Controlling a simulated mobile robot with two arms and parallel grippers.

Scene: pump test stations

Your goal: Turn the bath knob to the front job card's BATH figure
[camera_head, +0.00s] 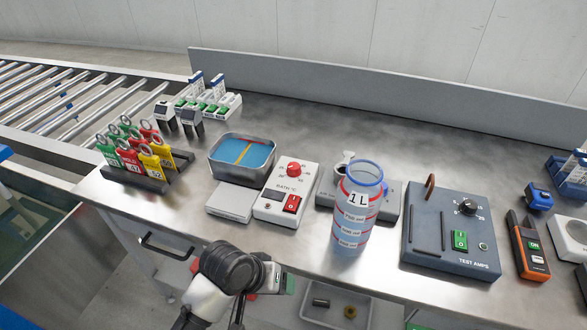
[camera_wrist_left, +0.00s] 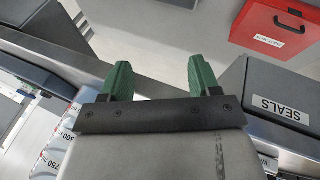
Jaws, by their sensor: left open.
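The bath knob (camera_head: 294,169) is a red dial with a pale scale on a white control box (camera_head: 272,207) marked BATH °C. A red rocker switch (camera_head: 292,204) sits below it. The scale figures are too small to read. No job card with a readable BATH figure shows; I cannot tell which card is the front one. My left gripper (camera_head: 284,284) is in front of the bench edge, below and apart from the control box. In the left wrist view its green fingers (camera_wrist_left: 161,80) are spread apart with nothing between them. My right gripper is not in view.
A metal water bath (camera_head: 242,176) stands behind left of the box. A clear 1 L jug (camera_head: 351,238) stands close right. A TEST AMPS unit (camera_head: 422,250) is further right, a tag rack (camera_head: 148,182) left. The wrist view shows a SEALS bin (camera_wrist_left: 275,84) and red case (camera_wrist_left: 284,16).

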